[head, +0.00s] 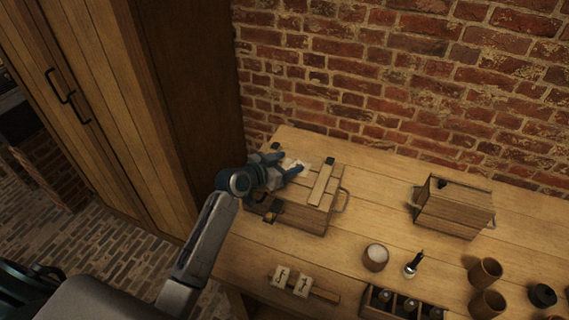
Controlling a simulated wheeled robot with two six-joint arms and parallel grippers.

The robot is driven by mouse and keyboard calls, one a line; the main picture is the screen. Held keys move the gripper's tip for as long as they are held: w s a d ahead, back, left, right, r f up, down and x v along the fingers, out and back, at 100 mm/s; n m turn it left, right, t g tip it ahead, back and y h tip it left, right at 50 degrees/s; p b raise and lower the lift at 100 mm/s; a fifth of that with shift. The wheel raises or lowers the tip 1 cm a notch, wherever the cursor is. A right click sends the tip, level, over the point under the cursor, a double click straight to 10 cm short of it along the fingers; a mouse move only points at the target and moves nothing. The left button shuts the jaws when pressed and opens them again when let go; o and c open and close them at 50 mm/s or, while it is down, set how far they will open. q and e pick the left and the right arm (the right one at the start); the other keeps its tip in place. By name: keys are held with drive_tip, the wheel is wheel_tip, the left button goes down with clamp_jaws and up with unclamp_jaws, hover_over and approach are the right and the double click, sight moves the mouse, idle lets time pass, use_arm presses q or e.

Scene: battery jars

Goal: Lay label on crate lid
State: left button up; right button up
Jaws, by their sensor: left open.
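A wooden crate (300,217) with a closed lid and a handle on its right side stands at the back left of the table. A pale label (296,162) shows at the lid's back left, beside my left gripper's fingertips. My left gripper (289,165) is open and low over the left part of the lid. The gripper hides part of the lid, and I cannot tell whether the fingers touch the label. My right gripper is out of view.
A light wooden batten (322,183) lies across the lid. Two pale cards (291,281) sit on a wooden strip in front. A second wooden box (454,208) stands at right. A cup (375,257), a brush-like tool (413,264) and a bottle rack (398,305) are nearer. Mid-table is clear.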

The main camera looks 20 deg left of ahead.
use_arm(q)
drive_tip(key=shift+s+f, duration=0.2)
drive_tip(key=shift+f, duration=0.35)
drive_tip(key=shift+s+f, duration=0.15)
drive_tip(key=shift+f, duration=0.4)
drive_tip(key=shift+s+a+r+b, duration=0.15)
drive_tip(key=shift+s+r+b, duration=0.05)
drive_tip(key=shift+s+b, duration=0.35)
drive_tip(key=v, duration=0.1)
drive_tip(key=b+v, duration=0.1)
drive_tip(key=v, duration=0.2)
drive_tip(key=shift+a+r+b, duration=0.3)
drive_tip(key=shift+a+b, duration=0.05)
drive_tip(key=shift+b, duration=0.05)
drive_tip(key=s+r, duration=0.1)
drive_tip(key=s+a+r, duration=0.1)
drive_tip(key=s+r, duration=0.1)
drive_tip(key=s, duration=0.1)
drive_tip(key=shift+a+r+b, duration=0.1)
drive_tip(key=shift+a+b, duration=0.25)
drive_tip(key=shift+b, duration=0.05)
drive_tip(key=shift+s, duration=0.1)
